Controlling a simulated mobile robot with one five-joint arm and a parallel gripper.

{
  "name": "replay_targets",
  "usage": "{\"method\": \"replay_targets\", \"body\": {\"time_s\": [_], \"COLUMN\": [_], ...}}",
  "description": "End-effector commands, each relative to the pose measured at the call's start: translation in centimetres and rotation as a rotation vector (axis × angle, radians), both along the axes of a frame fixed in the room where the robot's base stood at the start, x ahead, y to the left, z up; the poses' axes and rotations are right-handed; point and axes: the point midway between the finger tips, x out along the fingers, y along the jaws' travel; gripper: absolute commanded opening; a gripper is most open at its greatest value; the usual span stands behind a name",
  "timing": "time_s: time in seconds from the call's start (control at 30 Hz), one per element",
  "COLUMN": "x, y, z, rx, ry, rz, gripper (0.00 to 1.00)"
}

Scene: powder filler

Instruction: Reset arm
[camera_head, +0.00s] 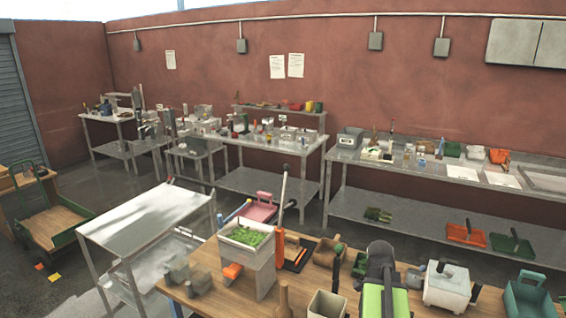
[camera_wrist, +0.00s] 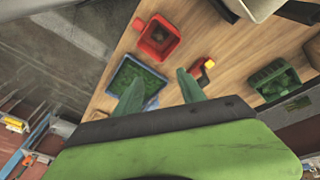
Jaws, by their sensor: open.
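In the wrist view my gripper (camera_wrist: 158,80) has its two green fingers spread apart with nothing between them. It points at a wooden tabletop (camera_wrist: 222,42). One finger overlaps a blue tray (camera_wrist: 118,73) with green contents in the picture; I cannot tell whether they touch. A small red and yellow item (camera_wrist: 205,67) lies just right of the other finger. In the head view a green and black part of my arm rises at the bottom centre; my fingertips cannot be made out there.
A red bin (camera_wrist: 158,38) and a green bin (camera_wrist: 272,80) stand on the wooden top. In the head view a white container with green contents (camera_head: 247,240) and a white box (camera_head: 447,287) stand on the front table. A bare metal table (camera_head: 145,218) is at left.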

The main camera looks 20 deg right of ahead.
Motion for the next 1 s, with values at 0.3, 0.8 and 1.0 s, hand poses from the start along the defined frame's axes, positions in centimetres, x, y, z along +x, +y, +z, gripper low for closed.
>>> {"method": "replay_targets", "body": {"time_s": [0.3,0.8,1.0], "x": [11.7,13.2,13.1], "y": [23.0,40.4,40.3], "z": [-0.6,-6.1,-12.7], "rx": [0.169,0.274,0.274], "ry": [0.045,0.080,0.079], "rz": [0.905,1.579,1.576], "gripper": [0.47,0.47,0.47]}}
